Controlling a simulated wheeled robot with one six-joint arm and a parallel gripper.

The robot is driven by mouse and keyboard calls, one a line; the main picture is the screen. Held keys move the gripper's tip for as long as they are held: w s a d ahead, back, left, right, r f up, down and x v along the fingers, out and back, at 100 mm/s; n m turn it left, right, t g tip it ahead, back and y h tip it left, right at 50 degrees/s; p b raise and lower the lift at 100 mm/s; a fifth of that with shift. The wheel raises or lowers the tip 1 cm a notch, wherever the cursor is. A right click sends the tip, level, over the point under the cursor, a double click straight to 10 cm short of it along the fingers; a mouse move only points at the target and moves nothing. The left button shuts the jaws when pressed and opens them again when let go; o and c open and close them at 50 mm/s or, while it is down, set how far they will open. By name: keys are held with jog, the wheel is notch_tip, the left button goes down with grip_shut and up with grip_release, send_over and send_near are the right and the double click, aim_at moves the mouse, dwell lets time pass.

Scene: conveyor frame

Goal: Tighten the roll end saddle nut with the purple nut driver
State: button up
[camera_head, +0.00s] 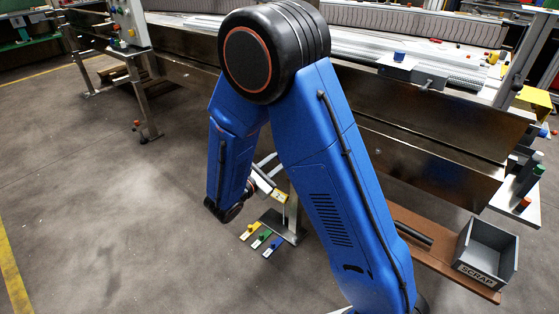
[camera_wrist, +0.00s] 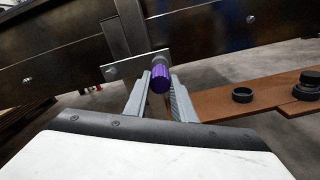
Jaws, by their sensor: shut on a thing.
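The purple nut driver (camera_wrist: 160,82) is between the two fingers of my gripper (camera_wrist: 160,92) in the wrist view. My gripper is shut on it, with the ribbed purple handle end facing the camera. The driver's far end points at a light metal plate (camera_wrist: 127,66) fixed by the dark frame beam. The plate shows a bolt head at its left part. I cannot tell whether the driver touches a nut. In the head view my blue arm hides most of this spot, and the purple driver does not show.
The dark conveyor beam (camera_wrist: 220,30) runs across behind the plate. In the head view a grey SCRAP bin (camera_head: 487,250) stands at right. The floor at left is mostly clear.

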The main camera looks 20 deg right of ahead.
jog(key=shift+x, duration=1.35)
jog(key=shift+m, duration=0.8)
jog(key=shift+a, duration=0.1)
jog(key=shift+v, duration=2.55)
